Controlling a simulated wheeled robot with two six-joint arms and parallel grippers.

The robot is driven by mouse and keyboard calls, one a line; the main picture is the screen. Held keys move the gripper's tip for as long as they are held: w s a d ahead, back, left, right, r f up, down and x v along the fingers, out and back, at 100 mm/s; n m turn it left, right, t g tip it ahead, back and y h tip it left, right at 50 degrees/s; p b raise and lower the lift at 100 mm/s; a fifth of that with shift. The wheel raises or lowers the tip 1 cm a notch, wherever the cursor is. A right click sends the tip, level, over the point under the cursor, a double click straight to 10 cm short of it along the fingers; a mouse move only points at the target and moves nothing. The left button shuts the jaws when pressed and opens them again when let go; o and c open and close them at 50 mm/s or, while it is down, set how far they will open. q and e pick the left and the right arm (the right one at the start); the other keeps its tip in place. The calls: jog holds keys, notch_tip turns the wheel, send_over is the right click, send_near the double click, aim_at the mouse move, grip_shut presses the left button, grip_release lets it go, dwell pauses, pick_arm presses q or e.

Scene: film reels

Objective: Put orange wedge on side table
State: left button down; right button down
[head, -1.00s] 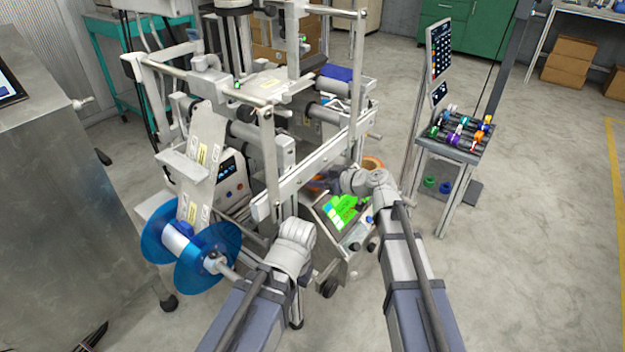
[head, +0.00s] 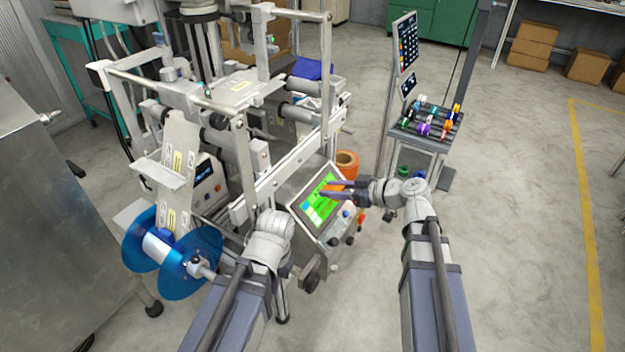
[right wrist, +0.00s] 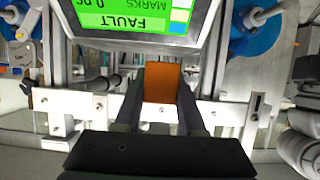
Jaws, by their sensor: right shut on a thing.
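My right gripper (head: 333,188) is shut on the orange wedge (right wrist: 162,82), in front of the machine's green screen. The right wrist view shows the orange block upright between the two dark fingers; in the head view only a bit of orange (head: 338,183) shows beside them. A small grey stand (head: 422,141), which looks like the side table, is up and right of the right gripper, with several coloured pieces on its top. My left wrist (head: 272,232) is low in front of the machine; its fingers are hidden.
The machine's screen (head: 322,198) reads FAULT in the right wrist view. A blue reel (head: 190,262) is at the machine's lower left. An orange roll (head: 347,160) is behind the screen panel. A tall post with a display (head: 404,45) stands by the stand. Open floor is at the right.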

jog(key=shift+s+d, duration=0.5)
jog(key=shift+d, duration=0.2)
jog(key=shift+s+d, duration=0.5)
jog(key=shift+d, duration=0.2)
